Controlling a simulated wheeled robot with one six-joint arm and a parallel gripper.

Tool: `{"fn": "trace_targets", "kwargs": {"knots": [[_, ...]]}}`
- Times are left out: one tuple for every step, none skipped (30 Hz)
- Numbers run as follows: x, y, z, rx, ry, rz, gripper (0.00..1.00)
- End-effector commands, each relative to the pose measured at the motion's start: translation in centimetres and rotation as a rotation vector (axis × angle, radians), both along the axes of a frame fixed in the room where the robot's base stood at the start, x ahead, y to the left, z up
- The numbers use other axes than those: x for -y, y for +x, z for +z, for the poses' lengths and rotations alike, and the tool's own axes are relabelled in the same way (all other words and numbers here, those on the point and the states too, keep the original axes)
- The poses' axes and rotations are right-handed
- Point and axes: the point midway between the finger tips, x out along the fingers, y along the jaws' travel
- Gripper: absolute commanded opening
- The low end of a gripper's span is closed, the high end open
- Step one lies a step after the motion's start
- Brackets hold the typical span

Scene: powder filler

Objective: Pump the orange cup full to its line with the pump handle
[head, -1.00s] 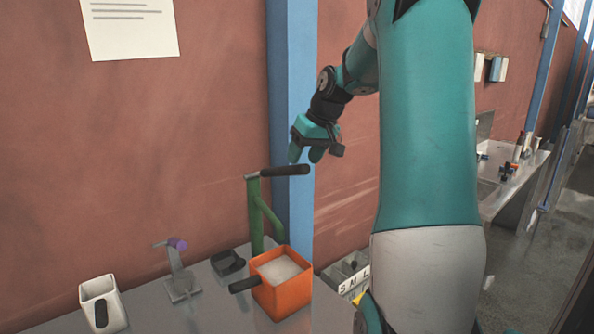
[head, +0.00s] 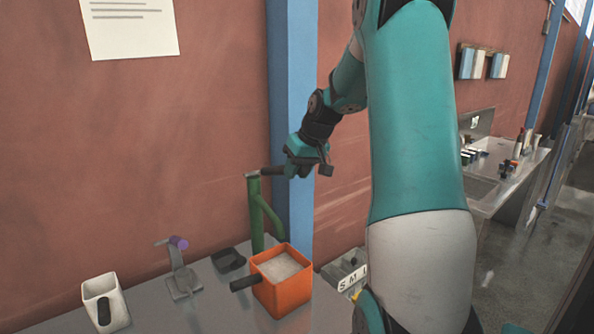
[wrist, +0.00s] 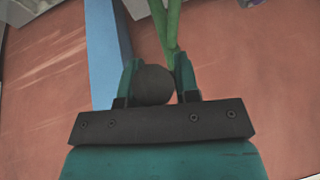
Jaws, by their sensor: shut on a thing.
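The orange cup (head: 282,292) stands upright on the metal counter beside the foot of the green pump (head: 254,212). White powder (head: 281,267) shows inside it, below the rim. Its dark handle points left; I cannot make out its line. The black pump handle (head: 271,171) sticks out to the right from the top of the green post, about level. My gripper (head: 294,169) is shut on this handle near its right end. In the wrist view the handle's round end (wrist: 153,86) sits between my two fingers.
A white cup (head: 105,303) with a dark handle stands at the counter's left. A grey stand with a purple knob (head: 178,243) and a small black holder (head: 228,261) stand between it and the pump. A blue post (head: 294,120) rises close behind the pump.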

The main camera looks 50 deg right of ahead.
Motion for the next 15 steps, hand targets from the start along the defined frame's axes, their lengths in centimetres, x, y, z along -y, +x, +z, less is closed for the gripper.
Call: {"fn": "trace_targets", "kwargs": {"knots": [[0.0,0.0,0.0,0.001,0.0,0.0,0.0],[0.0,0.0,0.0,0.002,-0.001,0.0,0.0],[0.0,0.0,-0.1,0.004,-0.001,-0.001,0.0],[0.0,0.0,-0.2,0.007,-0.002,0.0,0.0],[0.0,-0.1,-0.3,0.01,-0.002,-0.001,0.0],[0.0,-0.1,-0.6,0.017,-0.004,-0.001,0.0],[0.0,-0.2,-0.8,0.024,-0.006,-0.001,0.0],[0.0,-0.2,-1.0,0.031,-0.008,-0.001,0.0],[0.0,-0.3,-1.4,0.044,-0.012,-0.002,0.0],[0.0,-0.4,-1.7,0.054,-0.013,-0.002,0.0],[0.0,-0.5,-2.1,0.067,-0.016,-0.002,0.0],[0.0,-0.6,-2.5,0.087,-0.022,-0.002,0.0],[0.0,-0.6,-2.9,0.1,-0.025,-0.002,0.0],[0.0,-0.7,-3.4,0.116,-0.028,-0.004,0.0],[-0.1,-0.8,-3.9,0.14,-0.035,-0.003,0.0]]}}
